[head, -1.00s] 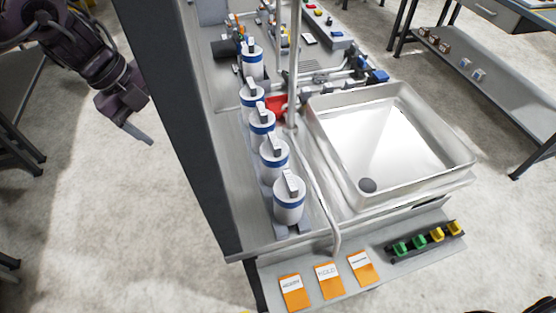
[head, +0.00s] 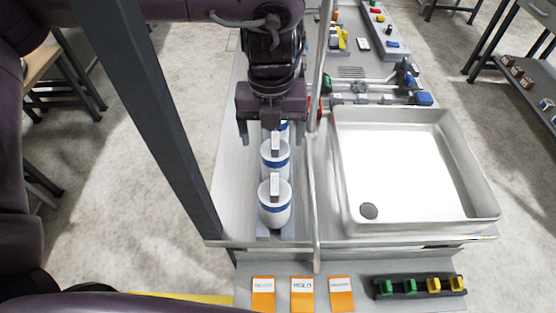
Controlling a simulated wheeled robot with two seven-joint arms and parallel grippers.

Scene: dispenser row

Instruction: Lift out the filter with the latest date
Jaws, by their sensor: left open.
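The filters are white canisters with a blue band and a grey block on top, standing upright in a row. In the head view the nearest filter (head: 274,213) and the second filter (head: 275,160) show clearly. A third filter (head: 284,131) shows only in part behind my gripper, and those farther back are hidden by my arm. No date can be read on any of them. My left gripper (head: 273,134) is open and points down over the row, its fingers on either side of it, around the third filter's place. I cannot tell whether it touches one. My right gripper is not in view.
A thin upright pole (head: 320,65) and a hose (head: 312,195) stand just right of the row. A steel sink (head: 485,205) lies farther right. A dark post (head: 160,110) is at left. Orange cards (head: 302,301) and a rack of coloured clips (head: 420,295) lie in front.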

